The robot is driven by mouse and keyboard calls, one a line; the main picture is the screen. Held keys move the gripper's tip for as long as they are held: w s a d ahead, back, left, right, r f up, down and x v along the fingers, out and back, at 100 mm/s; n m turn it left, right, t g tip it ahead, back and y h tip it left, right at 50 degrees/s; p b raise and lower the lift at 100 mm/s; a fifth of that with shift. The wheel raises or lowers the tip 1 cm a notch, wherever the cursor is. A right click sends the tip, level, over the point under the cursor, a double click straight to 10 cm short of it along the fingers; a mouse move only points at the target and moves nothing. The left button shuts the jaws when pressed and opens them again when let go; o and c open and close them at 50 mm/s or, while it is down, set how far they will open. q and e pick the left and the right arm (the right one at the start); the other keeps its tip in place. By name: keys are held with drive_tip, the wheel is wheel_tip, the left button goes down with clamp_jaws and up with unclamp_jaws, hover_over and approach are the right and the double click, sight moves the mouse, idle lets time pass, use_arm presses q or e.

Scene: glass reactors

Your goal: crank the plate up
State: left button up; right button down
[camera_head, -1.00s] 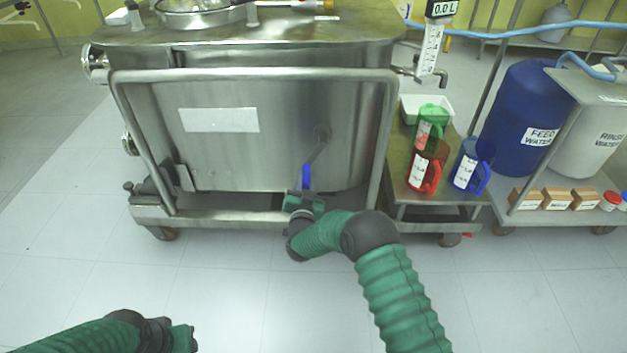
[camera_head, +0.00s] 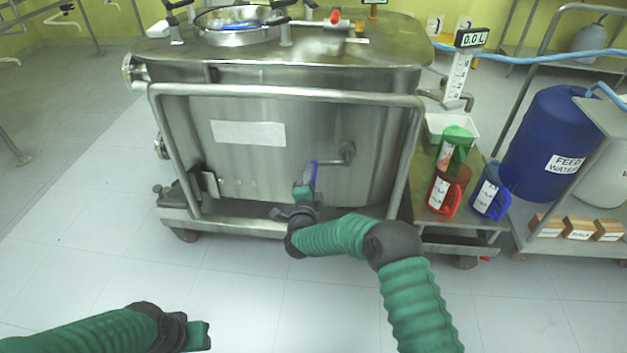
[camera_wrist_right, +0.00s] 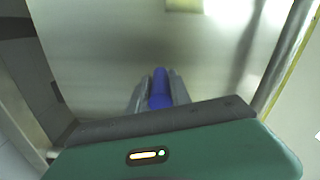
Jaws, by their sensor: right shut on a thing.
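The crank is on the front of a steel reactor tank (camera_head: 270,160). Its metal arm runs left from a hub (camera_head: 347,152) to a blue handle (camera_head: 314,172). My right gripper (camera_head: 307,189) is shut on the blue handle, left of and a little below the hub. In the right wrist view the blue handle (camera_wrist_right: 160,88) stands between the two fingers. No separate plate can be made out. My left gripper (camera_head: 196,336) is low at the left, well apart from the tank; its fingers do not show clearly.
A steel guard rail (camera_head: 285,92) frames the tank front around the crank. At right, a low cart (camera_head: 424,206) carries green, red and blue jugs (camera_head: 490,196). A blue feed water drum (camera_head: 543,140) stands farther right. The floor in front is clear.

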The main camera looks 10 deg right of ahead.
wheel_tip(320, 180, up, 3)
drive_tip(key=m+p, duration=0.1)
drive_tip(key=m, duration=0.2)
drive_tip(key=shift+r, duration=0.15)
drive_tip(key=shift+d+r+m+p, duration=0.3)
drive_tip(key=shift+r+m+p, duration=0.05)
drive_tip(key=shift+r+m, duration=0.4)
drive_tip(key=shift+s+d+r+m, duration=0.1)
drive_tip(key=shift+d+r+m, duration=0.3)
drive_tip(key=shift+r+m, duration=0.5)
drive_tip(key=s+d+r+m+p, duration=0.1)
drive_tip(key=d+r+m, duration=0.3)
drive_tip(key=d+m, duration=0.4)
drive_tip(key=shift+s+m, duration=0.8)
drive_tip(key=shift+m, duration=0.35)
drive_tip(key=shift+d, duration=0.15)
